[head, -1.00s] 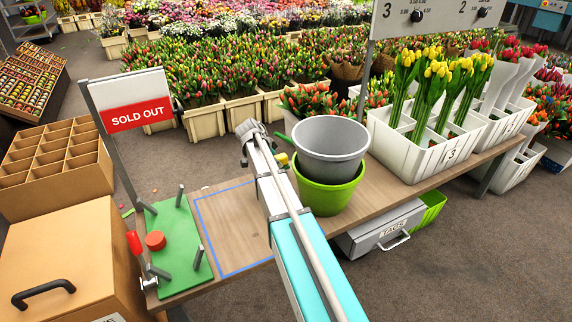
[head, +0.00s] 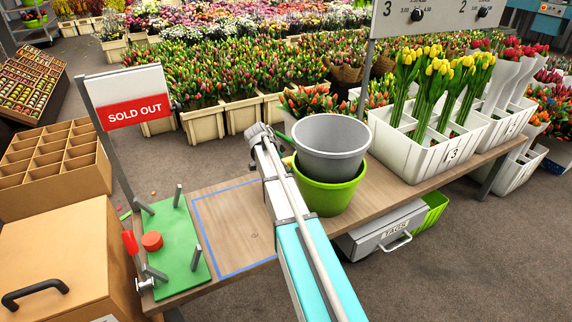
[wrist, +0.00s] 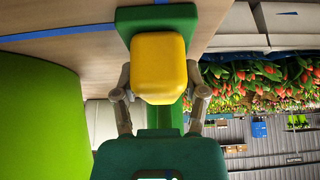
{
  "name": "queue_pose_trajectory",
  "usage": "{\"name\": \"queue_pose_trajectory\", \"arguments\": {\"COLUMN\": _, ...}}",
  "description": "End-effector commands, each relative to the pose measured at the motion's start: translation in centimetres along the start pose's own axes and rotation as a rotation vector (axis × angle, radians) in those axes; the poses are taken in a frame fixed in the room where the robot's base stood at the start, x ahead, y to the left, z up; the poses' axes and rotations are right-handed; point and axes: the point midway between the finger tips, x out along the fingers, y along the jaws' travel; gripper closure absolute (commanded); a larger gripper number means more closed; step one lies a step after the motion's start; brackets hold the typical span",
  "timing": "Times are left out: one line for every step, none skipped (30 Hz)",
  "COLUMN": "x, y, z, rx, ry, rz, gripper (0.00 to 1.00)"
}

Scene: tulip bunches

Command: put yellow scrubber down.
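The yellow scrubber (wrist: 158,65) fills the upper middle of the wrist view: a rounded yellow block with green parts behind it. My gripper (wrist: 160,105) has a finger on each side of its lower part and appears shut on it. In the head view, a small yellow bit (head: 288,161) shows between my arm and the green bucket (head: 325,195). My arm hides the rest of the scrubber and my fingers there. The wooden table (head: 235,225) is close by in the wrist view, but I cannot tell whether the scrubber touches it.
A grey bucket (head: 330,150) sits in the green bucket, right beside my arm. A blue outlined square (head: 222,272) on the table's left part is clear. A green board (head: 178,265) with pegs and a red knob lies left of it. White tulip crates (head: 415,155) stand right.

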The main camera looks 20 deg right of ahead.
Motion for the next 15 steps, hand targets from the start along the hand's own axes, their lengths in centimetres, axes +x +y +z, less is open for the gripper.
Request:
{"name": "queue_pose_trajectory", "arguments": {"x": -0.02, "y": 0.0, "z": 0.0, "rx": 0.0, "ry": 0.0, "rz": 0.0, "gripper": 0.27}}
{"name": "queue_pose_trajectory", "arguments": {"x": -0.03, "y": 0.0, "z": 0.0, "rx": 0.0, "ry": 0.0, "rz": 0.0, "gripper": 0.21}}
{"name": "queue_pose_trajectory", "arguments": {"x": -0.03, "y": 0.0, "z": 0.0, "rx": 0.0, "ry": 0.0, "rz": 0.0, "gripper": 0.18}}
{"name": "queue_pose_trajectory", "arguments": {"x": -0.03, "y": 0.0, "z": 0.0, "rx": 0.0, "ry": 0.0, "rz": 0.0, "gripper": 0.18}}
{"name": "queue_pose_trajectory", "arguments": {"x": -0.03, "y": -0.01, "z": 0.01, "rx": 0.0, "ry": 0.0, "rz": 0.0, "gripper": 0.18}}
{"name": "queue_pose_trajectory", "arguments": {"x": -0.03, "y": -0.01, "z": 0.01, "rx": 0.0, "ry": 0.0, "rz": 0.0, "gripper": 0.18}}
{"name": "queue_pose_trajectory", "arguments": {"x": -0.03, "y": -0.01, "z": 0.01, "rx": 0.0, "ry": 0.0, "rz": 0.0, "gripper": 0.18}}
{"name": "queue_pose_trajectory", "arguments": {"x": -0.04, "y": -0.01, "z": 0.01, "rx": 0.0, "ry": 0.0, "rz": 0.0, "gripper": 0.18}}
{"name": "queue_pose_trajectory", "arguments": {"x": -0.04, "y": -0.01, "z": 0.02, "rx": 0.0, "ry": 0.0, "rz": 0.0, "gripper": 0.18}}
{"name": "queue_pose_trajectory", "arguments": {"x": -0.04, "y": -0.01, "z": 0.02, "rx": 0.0, "ry": 0.0, "rz": 0.0, "gripper": 0.18}}
{"name": "queue_pose_trajectory", "arguments": {"x": -0.04, "y": -0.01, "z": 0.02, "rx": 0.0, "ry": 0.0, "rz": 0.0, "gripper": 0.18}}
{"name": "queue_pose_trajectory", "arguments": {"x": -0.04, "y": -0.01, "z": 0.02, "rx": 0.0, "ry": 0.0, "rz": 0.0, "gripper": 0.18}}
{"name": "queue_pose_trajectory", "arguments": {"x": -0.05, "y": -0.01, "z": 0.02, "rx": 0.0, "ry": 0.0, "rz": 0.0, "gripper": 0.18}}
{"name": "queue_pose_trajectory", "arguments": {"x": -0.06, "y": -0.01, "z": 0.01, "rx": 0.0, "ry": 0.0, "rz": 0.0, "gripper": 0.18}}
{"name": "queue_pose_trajectory", "arguments": {"x": -0.09, "y": -0.01, "z": 0.0, "rx": 0.0, "ry": 0.0, "rz": 0.0, "gripper": 0.18}}
